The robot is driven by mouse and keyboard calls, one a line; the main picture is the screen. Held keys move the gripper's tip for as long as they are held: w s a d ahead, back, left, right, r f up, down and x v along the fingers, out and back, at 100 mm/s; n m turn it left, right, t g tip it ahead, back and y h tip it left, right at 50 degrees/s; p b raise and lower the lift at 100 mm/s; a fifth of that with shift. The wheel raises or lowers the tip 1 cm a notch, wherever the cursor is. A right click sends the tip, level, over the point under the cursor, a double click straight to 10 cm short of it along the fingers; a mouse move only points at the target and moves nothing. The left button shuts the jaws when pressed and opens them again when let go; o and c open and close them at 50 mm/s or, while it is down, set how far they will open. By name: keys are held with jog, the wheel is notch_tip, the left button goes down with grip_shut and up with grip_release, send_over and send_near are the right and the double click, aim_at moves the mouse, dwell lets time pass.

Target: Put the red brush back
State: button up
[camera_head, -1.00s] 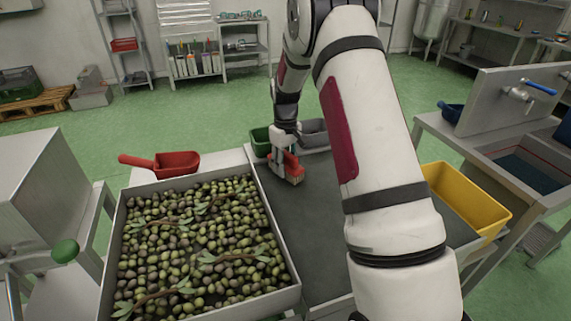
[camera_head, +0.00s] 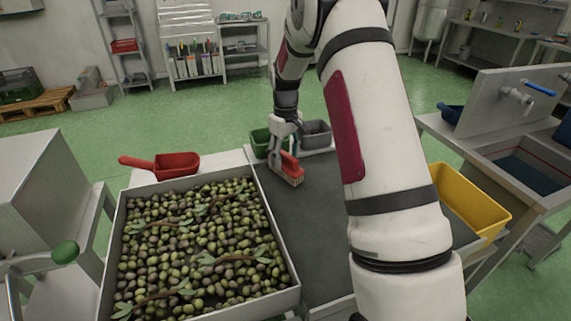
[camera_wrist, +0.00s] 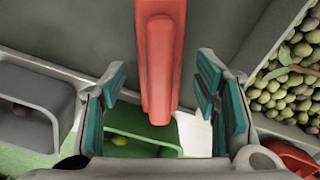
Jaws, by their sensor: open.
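The red brush (camera_head: 291,171) rests on the dark grey worktop (camera_head: 315,220) beside the olive tray, its pale bristles down. In the wrist view its red handle (camera_wrist: 158,60) runs down the middle between my fingers. My gripper (camera_head: 279,158) is at the brush's far end, near the small bins. In the wrist view my gripper (camera_wrist: 160,80) is open, with its teal pads apart on either side of the handle and a gap on both sides. The brush's underside is hidden in the wrist view.
A green bin (camera_head: 260,143) and a grey bin (camera_head: 316,134) stand just behind the gripper. The olive tray (camera_head: 283,300) is at left, with a red scoop (camera_head: 176,164) behind it. A yellow bin (camera_head: 470,203) is at right, partly behind my arm. The front worktop is clear.

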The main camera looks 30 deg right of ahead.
notch_tip(320, 180, up, 8)
jog(key=shift+r, duration=0.1)
jog(key=s+a+r+m+t, duration=0.1)
jog(key=s+a+r, duration=0.55)
jog(key=s, duration=0.25)
jog(key=s+a+r, duration=0.5)
jog(key=s+r, duration=0.2)
jog(key=s, duration=0.2)
jog(key=s+a+f, duration=0.1)
jog(key=s+a, duration=0.2)
jog(key=s, duration=0.7)
jog(key=s+a+f+m+t, duration=0.1)
jog(key=s+a, duration=0.2)
jog(key=s, duration=0.8)
jog(key=shift+s+f+t, duration=0.15)
jog(key=shift+f+t, duration=0.15)
jog(key=shift+f, duration=0.05)
jog(key=shift+d+r, duration=0.1)
